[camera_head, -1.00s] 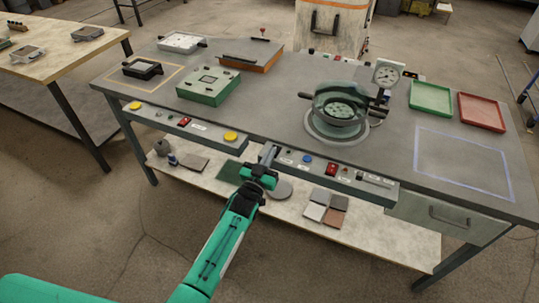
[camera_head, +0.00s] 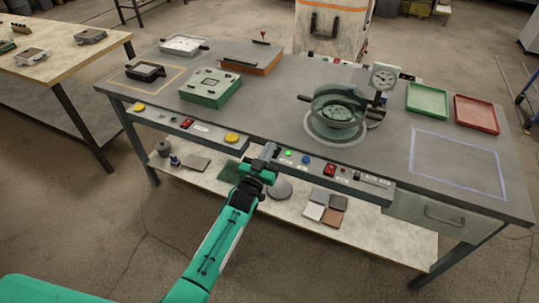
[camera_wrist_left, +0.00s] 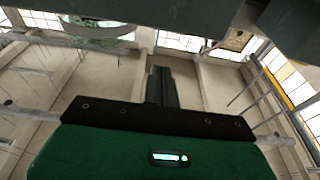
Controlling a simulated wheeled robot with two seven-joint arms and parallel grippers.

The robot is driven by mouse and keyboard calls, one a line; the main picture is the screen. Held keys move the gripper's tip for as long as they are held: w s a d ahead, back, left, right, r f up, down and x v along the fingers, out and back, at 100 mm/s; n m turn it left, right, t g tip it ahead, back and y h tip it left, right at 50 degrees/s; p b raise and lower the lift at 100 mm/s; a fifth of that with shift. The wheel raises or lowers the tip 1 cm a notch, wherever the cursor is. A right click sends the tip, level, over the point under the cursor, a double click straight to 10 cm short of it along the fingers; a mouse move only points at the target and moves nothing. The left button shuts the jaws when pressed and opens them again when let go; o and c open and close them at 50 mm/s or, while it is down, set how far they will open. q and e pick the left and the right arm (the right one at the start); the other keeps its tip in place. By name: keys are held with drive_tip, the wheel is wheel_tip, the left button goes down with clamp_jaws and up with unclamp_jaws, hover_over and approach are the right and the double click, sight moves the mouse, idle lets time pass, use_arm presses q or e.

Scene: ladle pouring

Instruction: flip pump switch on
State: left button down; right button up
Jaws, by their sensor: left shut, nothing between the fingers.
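My left gripper (camera_head: 268,151) is shut and empty at the front control panel (camera_head: 345,174) of the grey bench. Its fingertips are close against the panel, just left of a lit green lamp (camera_head: 288,153). The gripper covers that part of the panel, so a switch under it is hidden, and I cannot tell whether it touches one. The closed fingers also show in the left wrist view (camera_wrist_left: 162,86). The labels are too small to read. My right gripper is out of view.
A round glass-sided vessel (camera_head: 335,103) with a gauge (camera_head: 383,76) stands on the bench. A green tray (camera_head: 428,101) and a red tray (camera_head: 477,114) lie at right. A yellow button (camera_head: 232,138) is left of my gripper. A lower shelf (camera_head: 385,237) juts out below.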

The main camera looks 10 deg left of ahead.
use_arm(q)
drive_tip(key=s+a+f+b, duration=0.2)
drive_tip(key=s+f, duration=0.2)
drive_tip(key=s, duration=0.4)
drive_tip(key=shift+s+a+f, duration=0.2)
drive_tip(key=shift+s+f, duration=0.1)
drive_tip(key=shift+f, duration=0.1)
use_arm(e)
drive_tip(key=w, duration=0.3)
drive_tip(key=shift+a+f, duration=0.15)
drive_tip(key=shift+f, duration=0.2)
